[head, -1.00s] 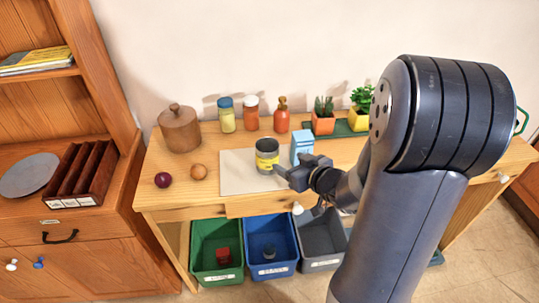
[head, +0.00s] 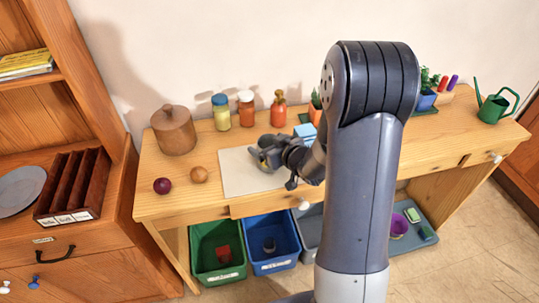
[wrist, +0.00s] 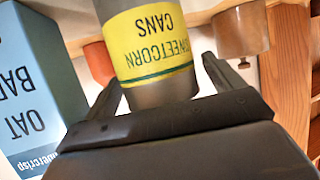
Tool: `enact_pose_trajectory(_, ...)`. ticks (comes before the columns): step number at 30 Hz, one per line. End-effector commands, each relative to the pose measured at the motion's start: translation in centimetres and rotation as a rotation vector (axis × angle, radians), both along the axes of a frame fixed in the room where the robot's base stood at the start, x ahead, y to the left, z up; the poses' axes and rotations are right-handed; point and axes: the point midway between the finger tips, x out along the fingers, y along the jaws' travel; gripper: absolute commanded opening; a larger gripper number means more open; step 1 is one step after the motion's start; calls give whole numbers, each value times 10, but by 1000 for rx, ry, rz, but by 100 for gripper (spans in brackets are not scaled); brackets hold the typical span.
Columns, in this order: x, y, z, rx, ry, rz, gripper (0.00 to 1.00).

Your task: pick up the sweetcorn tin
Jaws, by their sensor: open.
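The sweetcorn tin (wrist: 153,50) is grey with a yellow label reading "SWEETCORN CANS", upside down in the wrist view. It stands between the two open fingers of my gripper (wrist: 160,85), one finger on each side. I cannot tell whether either finger touches it. In the head view my gripper (head: 262,158) is over the pale mat (head: 237,180) on the wooden table, and it hides most of the tin.
A blue oat bar box (wrist: 35,90) stands close beside the gripper. Behind are bottles with yellow (head: 221,112), red (head: 246,108) and orange (head: 278,108) bodies. A wooden canister (head: 174,130), a plum-coloured ball (head: 162,186) and a brown onion (head: 199,174) are left.

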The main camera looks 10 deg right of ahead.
Motion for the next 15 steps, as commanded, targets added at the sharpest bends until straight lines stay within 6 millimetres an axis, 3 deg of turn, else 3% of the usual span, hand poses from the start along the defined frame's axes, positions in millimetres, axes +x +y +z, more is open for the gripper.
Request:
enact_pose_trajectory(3,0,0,0,0,0,0,88)
enact_pose_trajectory(15,0,0,0,0,1,0,55)
